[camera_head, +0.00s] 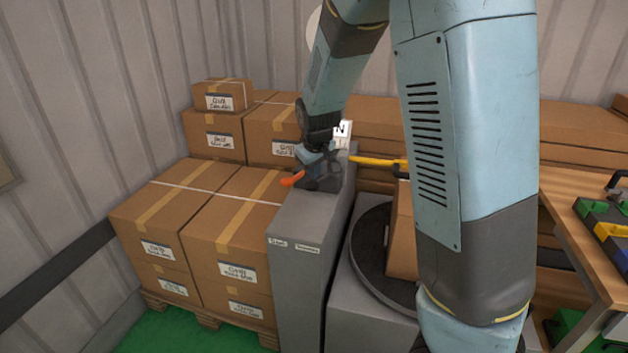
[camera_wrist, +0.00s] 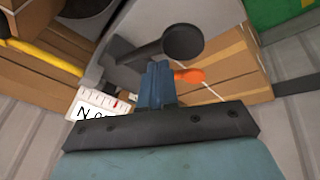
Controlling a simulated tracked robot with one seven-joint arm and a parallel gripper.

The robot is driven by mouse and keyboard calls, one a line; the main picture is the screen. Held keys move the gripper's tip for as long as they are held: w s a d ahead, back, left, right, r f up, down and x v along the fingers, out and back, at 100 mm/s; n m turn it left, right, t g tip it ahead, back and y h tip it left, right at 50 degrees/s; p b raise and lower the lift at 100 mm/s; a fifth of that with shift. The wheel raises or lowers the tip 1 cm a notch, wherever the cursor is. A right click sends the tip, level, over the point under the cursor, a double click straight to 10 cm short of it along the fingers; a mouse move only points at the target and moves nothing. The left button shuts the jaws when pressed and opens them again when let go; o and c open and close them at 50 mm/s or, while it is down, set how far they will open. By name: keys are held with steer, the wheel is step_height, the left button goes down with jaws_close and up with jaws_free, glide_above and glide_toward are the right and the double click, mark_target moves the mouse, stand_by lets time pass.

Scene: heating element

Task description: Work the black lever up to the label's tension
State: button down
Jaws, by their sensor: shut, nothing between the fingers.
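The black lever (camera_wrist: 183,42) shows in the wrist view as a dark arm with a round knob, just beyond my fingertips. My gripper (camera_wrist: 157,72) is shut and empty, with its blue fingers together. I cannot tell whether they touch the lever. An orange handle (camera_wrist: 189,76) lies right of the fingers; in the head view the orange handle (camera_head: 293,179) sticks out left of my gripper (camera_head: 316,180). In that view my gripper hides the black lever. A white gauge (camera_wrist: 100,104) with a red pointer and an "N" is partly cut off; the gauge (camera_head: 343,131) stands behind my wrist.
A grey machine column (camera_head: 300,275) stands below my gripper, bearing two small white labels. Stacked cardboard boxes (camera_head: 215,225) are close on its left. A yellow bar (camera_head: 378,161) and a round dark turntable (camera_head: 372,240) are on its right. A wooden bench (camera_head: 575,205) stands far right.

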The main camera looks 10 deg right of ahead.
mark_target(312, 186)
steer(key=shift+s+a+f, duration=0.15)
steer(key=shift+s+f, duration=0.25)
steer(key=shift+f, duration=0.55)
steer(key=shift+s+a+f, duration=0.2)
steer(key=shift+s+f, duration=0.15)
steer(key=shift+f, duration=0.55)
steer(key=shift+s+a+f, duration=0.15)
steer(key=shift+s+f, duration=0.25)
steer(key=shift+f, duration=0.55)
stand_by(3.5)
stand_by(0.6)
steer(key=shift+w+d+r, duration=0.2)
steer(key=shift+w+r, duration=0.3)
steer(key=shift+r, duration=0.7)
steer(key=shift+w+d+r, duration=0.25)
steer(key=shift+w+r, duration=0.2)
steer(key=shift+r, duration=0.7)
steer(key=shift+w+d+r, duration=0.2)
steer(key=shift+w+r, duration=0.3)
steer(key=shift+r, duration=0.7)
